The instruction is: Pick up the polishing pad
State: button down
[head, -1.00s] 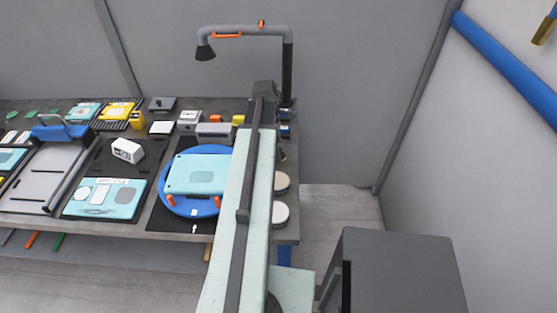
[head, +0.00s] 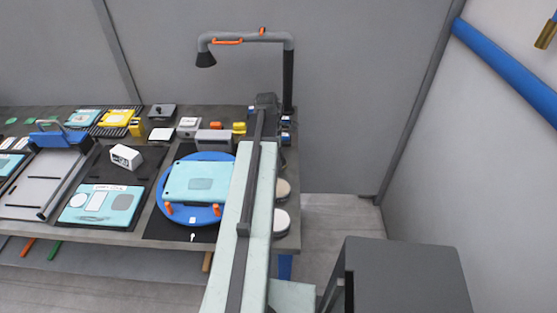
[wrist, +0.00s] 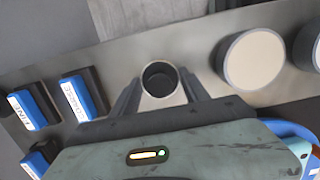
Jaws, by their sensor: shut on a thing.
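In the wrist view my gripper (wrist: 160,98) is shut on a small pale hollow cylinder (wrist: 160,78) with a dark opening. I cannot tell whether it is the polishing pad or a part of one, or whether it touches the bench. A cream-faced round disc (wrist: 253,60) with a grey rim lies right of the gripper, apart from it. Another disc (wrist: 314,45) is cut by the right edge. In the head view two pale discs (head: 281,222) (head: 283,188) lie by the bench's right edge. There my arm covers part of the bench, and the fingertips are hidden.
Blue labelled blocks (wrist: 85,95) (wrist: 28,108) stand left of my gripper. A blue turntable (head: 205,212) bearing a light-blue panel (head: 202,182) lies left of my arm. A lamp post (head: 289,80) rises at the bench's back. Floor right of the bench is clear up to a dark grey box (head: 405,275).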

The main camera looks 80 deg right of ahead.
notch_tip(320, 180, up, 10)
jog(key=p, duration=0.9)
jog(key=shift+f, duration=0.1)
jog(key=shift+f, duration=0.1)
